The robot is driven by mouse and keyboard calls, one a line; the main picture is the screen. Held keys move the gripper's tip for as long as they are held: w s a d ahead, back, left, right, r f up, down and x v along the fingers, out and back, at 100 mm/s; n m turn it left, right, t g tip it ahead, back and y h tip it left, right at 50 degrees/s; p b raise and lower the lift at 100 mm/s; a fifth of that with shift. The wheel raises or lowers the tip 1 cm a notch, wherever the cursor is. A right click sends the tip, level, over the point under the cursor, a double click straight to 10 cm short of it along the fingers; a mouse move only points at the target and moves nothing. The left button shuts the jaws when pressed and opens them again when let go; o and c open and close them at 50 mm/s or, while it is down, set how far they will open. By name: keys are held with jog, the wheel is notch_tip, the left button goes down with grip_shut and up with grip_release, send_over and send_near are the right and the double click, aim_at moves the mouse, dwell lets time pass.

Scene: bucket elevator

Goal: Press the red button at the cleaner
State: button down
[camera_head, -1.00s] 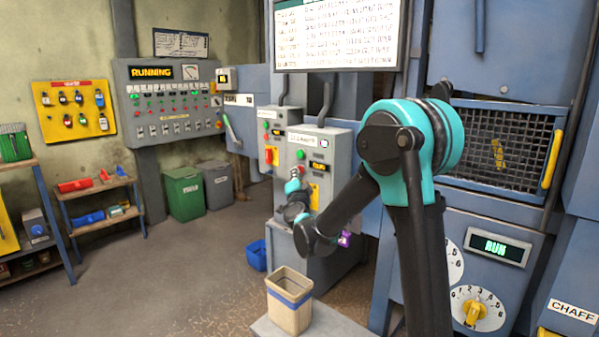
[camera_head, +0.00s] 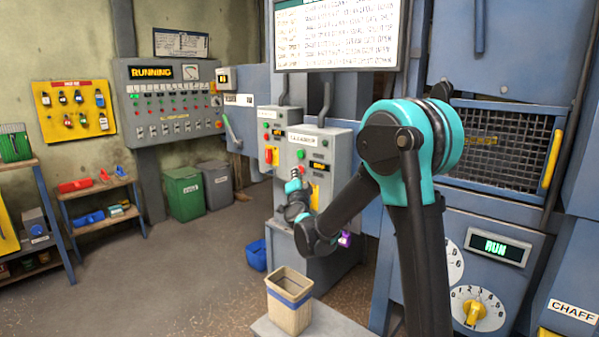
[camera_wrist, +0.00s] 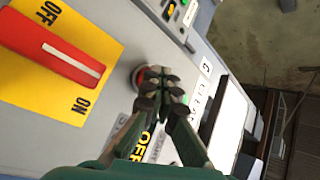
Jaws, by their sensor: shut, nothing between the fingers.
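The cleaner's grey control box (camera_head: 341,160) stands at the middle of the head view, with a label, small buttons and a yellow switch plate. My gripper (camera_wrist: 160,84) is shut and empty, its fingertips over the red button (camera_wrist: 139,78) in the wrist view. The fingers cover much of the button, and I cannot tell whether they touch it or whether it is pushed in.
A red rotary switch (camera_wrist: 48,50) on a yellow plate is close to my gripper. A second grey box (camera_head: 270,125) stands to the left. A beige bin (camera_head: 289,310) is in front, and a blue bin (camera_head: 257,256) lies on the floor.

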jog(key=shift+s+a, duration=0.4)
jog(key=shift+s, duration=0.15)
jog(key=s+a, duration=0.1)
jog(key=s, duration=0.1)
jog(key=s+a, duration=0.2)
dwell(0.5)
dwell(0.5)
jog(key=s+d+f+n+g+h, duration=0.1)
jog(key=s+d+f+n+g, duration=0.4)
jog(key=s+d+f, duration=0.9)
jog(key=s+d+f+n+g+h, duration=0.1)
jog(key=s+d+f+n+g, duration=0.4)
jog(key=s+d+f+g, duration=0.6)
jog(key=s+d+f, duration=0.2)
jog(key=s, duration=0.3)
jog(key=s+d+f, duration=0.2)
jog(key=s, duration=0.4)
jog(key=shift+d, duration=0.35)
